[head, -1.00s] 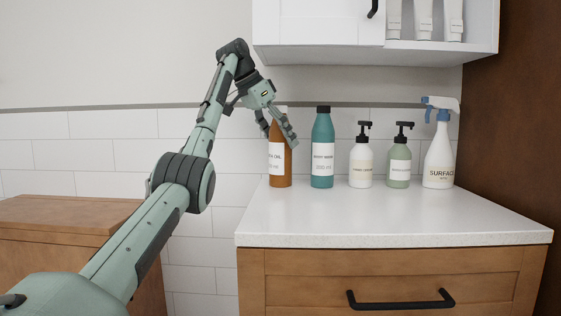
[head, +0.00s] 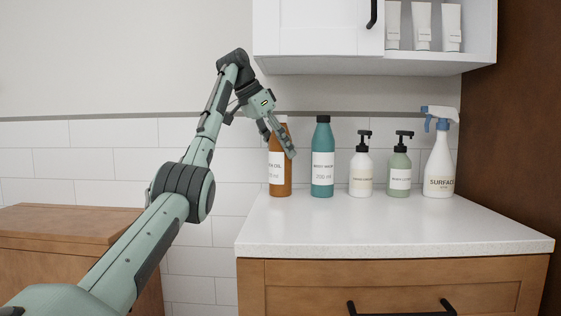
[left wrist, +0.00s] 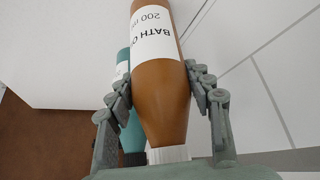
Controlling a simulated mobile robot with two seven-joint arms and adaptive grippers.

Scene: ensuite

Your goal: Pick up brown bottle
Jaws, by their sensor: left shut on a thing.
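The brown bottle (head: 279,178), with a white label, stands upright at the left end of the white counter in the head view. In the left wrist view the brown bottle (left wrist: 160,95) lies between the two fingers, its label reading "BATH O..." and its white cap near the palm. My left gripper (head: 278,140) comes down on the bottle's upper part from above and is shut on it. The left gripper's fingers (left wrist: 160,95) press against both sides of the bottle in the wrist view. My right gripper is not in view.
A teal bottle (head: 322,160) stands close to the right of the brown one. A white pump bottle (head: 361,172), a green pump bottle (head: 398,172) and a spray bottle (head: 438,165) stand further right. A wall cabinet (head: 320,35) hangs above. The counter's front (head: 390,225) is clear.

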